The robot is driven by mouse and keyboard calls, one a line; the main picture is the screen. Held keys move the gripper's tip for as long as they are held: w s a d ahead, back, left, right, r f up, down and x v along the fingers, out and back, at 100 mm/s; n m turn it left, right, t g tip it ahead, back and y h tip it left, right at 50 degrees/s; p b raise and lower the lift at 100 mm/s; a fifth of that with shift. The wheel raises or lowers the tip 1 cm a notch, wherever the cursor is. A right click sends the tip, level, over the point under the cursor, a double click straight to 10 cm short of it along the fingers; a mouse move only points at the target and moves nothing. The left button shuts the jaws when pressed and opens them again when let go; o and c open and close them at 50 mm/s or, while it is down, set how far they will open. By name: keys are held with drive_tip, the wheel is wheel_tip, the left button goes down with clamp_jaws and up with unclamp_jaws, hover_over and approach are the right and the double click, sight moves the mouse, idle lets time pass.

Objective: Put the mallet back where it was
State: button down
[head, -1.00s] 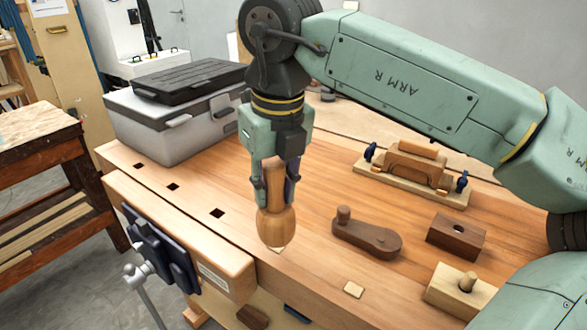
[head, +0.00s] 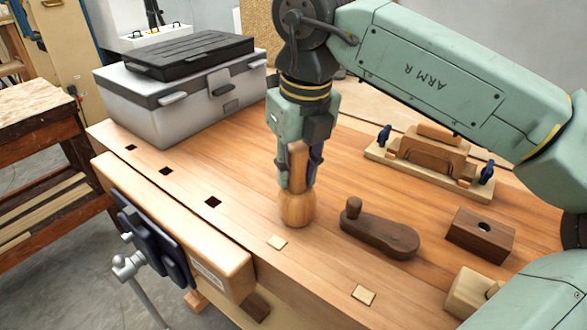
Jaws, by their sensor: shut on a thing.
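The mallet is a turned, round-headed wooden one, upright with its head (head: 297,209) down and its handle (head: 298,160) up. My gripper (head: 298,182) points straight down and is shut on the handle, which it partly covers. The head is at or just above the bench top (head: 240,235); I cannot tell whether it touches. It is left of the dark wooden piece with a peg (head: 380,236) and behind a small pale square (head: 277,242) on the bench.
A grey toolbox (head: 165,112) stands at the back left. A clamped bent-wood form (head: 430,160), a dark block with a hole (head: 480,236) and a pale block (head: 465,296) are to the right. A vise (head: 155,240) is at the front left. Bench between toolbox and mallet is clear, apart from square holes.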

drive_tip(key=shift+f, duration=0.2)
drive_tip(key=c, duration=1.3)
unclamp_jaws()
drive_tip(key=shift+c, duration=0.2)
drive_tip(key=shift+r, duration=0.1)
drive_tip(key=shift+r, duration=0.3)
drive_tip(key=r, duration=0.4)
drive_tip(key=s+r, duration=0.1)
drive_tip(key=r, duration=0.2)
drive_tip(key=d+r, duration=0.1)
drive_tip(key=r, duration=0.3)
drive_tip(key=shift+s+r, duration=0.25)
drive_tip(key=shift+r, duration=0.05)
drive_tip(key=shift+f, duration=0.1)
